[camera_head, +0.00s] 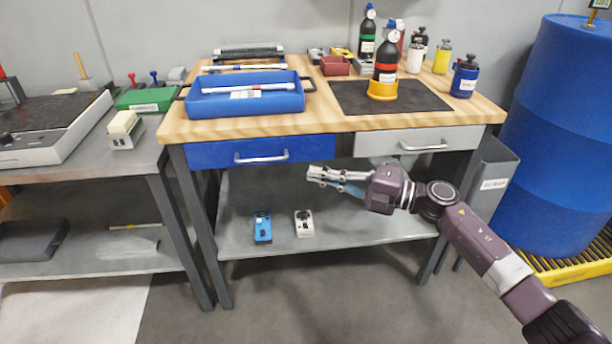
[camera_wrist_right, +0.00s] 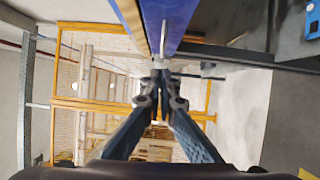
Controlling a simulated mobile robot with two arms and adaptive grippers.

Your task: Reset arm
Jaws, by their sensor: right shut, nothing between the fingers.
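My right gripper (camera_head: 318,178) reaches in from the right in the head view. It is in front of the workbench, below the wooden top and close to the drawer fronts. Its fingers point left and are shut with nothing between them. The closed fingertips also show in the right wrist view (camera_wrist_right: 160,80). The blue drawer (camera_head: 262,153) with its metal handle is up and to the left of the fingertips. The grey drawer (camera_head: 420,142) is above my wrist. Both drawers look shut. My left gripper is not in view.
On the wooden bench top (camera_head: 310,117) stand a blue tray (camera_head: 205,105), a black mat (camera_head: 430,98) and several bottles. A blue device (camera_head: 263,227) and a white device (camera_head: 304,223) lie on the lower shelf (camera_head: 355,230). A blue barrel (camera_head: 560,140) stands at right. The floor in front is clear.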

